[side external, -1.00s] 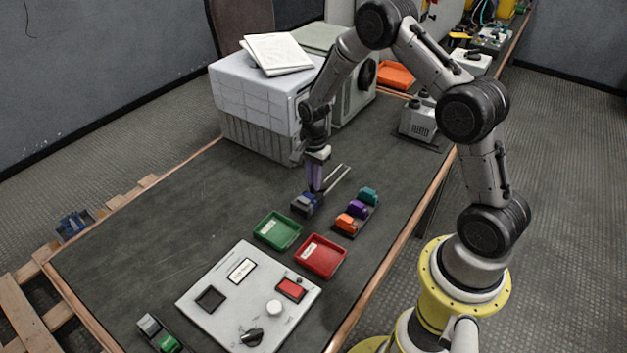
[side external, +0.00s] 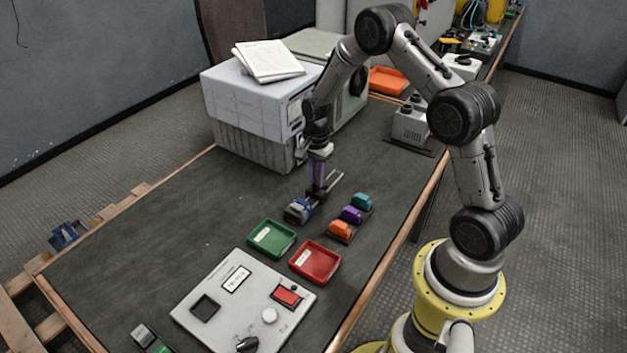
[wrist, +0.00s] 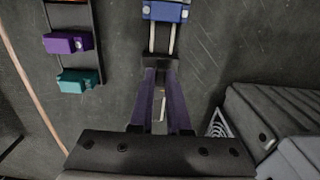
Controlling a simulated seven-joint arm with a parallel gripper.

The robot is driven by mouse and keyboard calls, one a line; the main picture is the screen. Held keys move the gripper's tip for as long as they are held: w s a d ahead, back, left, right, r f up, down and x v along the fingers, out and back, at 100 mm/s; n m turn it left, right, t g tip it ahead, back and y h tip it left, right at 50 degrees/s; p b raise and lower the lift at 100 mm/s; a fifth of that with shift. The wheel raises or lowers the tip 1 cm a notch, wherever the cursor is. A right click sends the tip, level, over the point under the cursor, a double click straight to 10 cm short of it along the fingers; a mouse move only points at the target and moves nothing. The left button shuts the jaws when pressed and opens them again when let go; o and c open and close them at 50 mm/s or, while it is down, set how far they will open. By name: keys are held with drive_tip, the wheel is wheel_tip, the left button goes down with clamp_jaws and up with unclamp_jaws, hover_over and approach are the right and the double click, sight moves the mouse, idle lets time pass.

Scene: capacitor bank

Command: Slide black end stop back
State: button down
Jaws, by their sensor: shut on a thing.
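The black end stop (wrist: 160,62) sits across two thin pale rails, just behind the blue block (wrist: 165,11), with a gap of bare rail between them in the wrist view. My gripper (wrist: 161,72) is shut on the end stop, its purple fingers at both sides of it. In the side view my gripper (side external: 318,192) points down over the rails (side external: 336,180), and the end stop is too small and covered to make out clearly. The blue and grey block (side external: 298,210) stands at the front end of the rails.
A second rack holds orange, purple (side external: 351,214) and teal blocks to the right. A large white-grey box (side external: 255,115) stands behind my gripper.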

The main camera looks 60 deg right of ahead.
drive_tip(key=shift+d, duration=1.25)
drive_tip(key=c, duration=1.1)
unclamp_jaws()
drive_tip(key=shift+r, duration=3.55)
